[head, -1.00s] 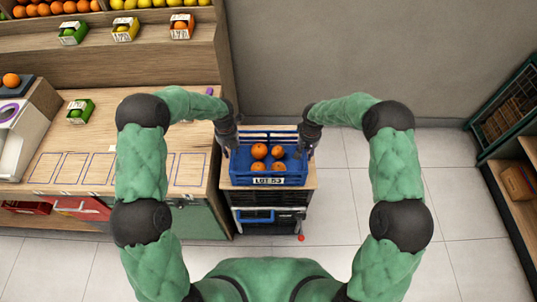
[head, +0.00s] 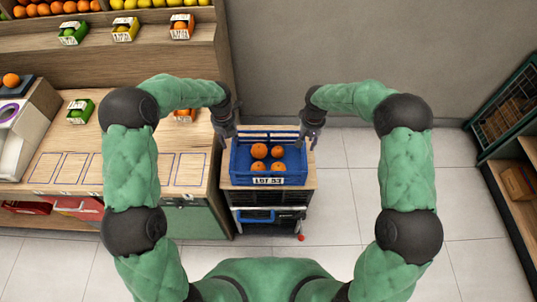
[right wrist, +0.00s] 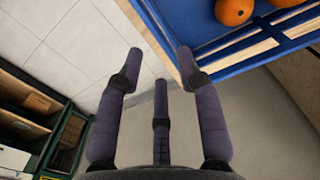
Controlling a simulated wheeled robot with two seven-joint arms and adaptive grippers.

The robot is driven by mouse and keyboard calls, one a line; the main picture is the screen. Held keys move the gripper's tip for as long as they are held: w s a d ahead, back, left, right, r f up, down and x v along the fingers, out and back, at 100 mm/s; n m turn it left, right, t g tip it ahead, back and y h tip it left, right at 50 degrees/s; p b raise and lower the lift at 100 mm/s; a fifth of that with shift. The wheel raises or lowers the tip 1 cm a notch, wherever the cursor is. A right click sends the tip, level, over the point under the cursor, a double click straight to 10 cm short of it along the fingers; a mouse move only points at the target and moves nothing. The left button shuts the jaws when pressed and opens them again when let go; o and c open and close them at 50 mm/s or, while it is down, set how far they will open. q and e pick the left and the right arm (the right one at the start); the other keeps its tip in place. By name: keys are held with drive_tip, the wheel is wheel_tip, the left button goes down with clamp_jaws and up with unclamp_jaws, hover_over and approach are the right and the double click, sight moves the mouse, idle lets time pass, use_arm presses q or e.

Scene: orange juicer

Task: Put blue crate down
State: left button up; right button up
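The blue crate (head: 294,180) rests level on the wooden top of a small cart (head: 311,170). It holds several oranges (head: 259,151) and has a white "LOT 53" label on its front. My left gripper (head: 228,129) is just outside the crate's left side; its fingers are too small and dark to read. My right gripper (head: 312,134) is just outside the right side. In the right wrist view its fingers (right wrist: 160,62) are spread and empty. The crate's blue edge (right wrist: 205,22) is close beyond them, with no finger gripping it.
A wooden counter (head: 95,140) stands close to the cart's left. A grey wall (head: 370,60) is behind. Tiled floor (head: 345,190) is free to the cart's right, with shelving (head: 510,170) at the far right.

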drive_tip(key=shift+r, duration=2.25)
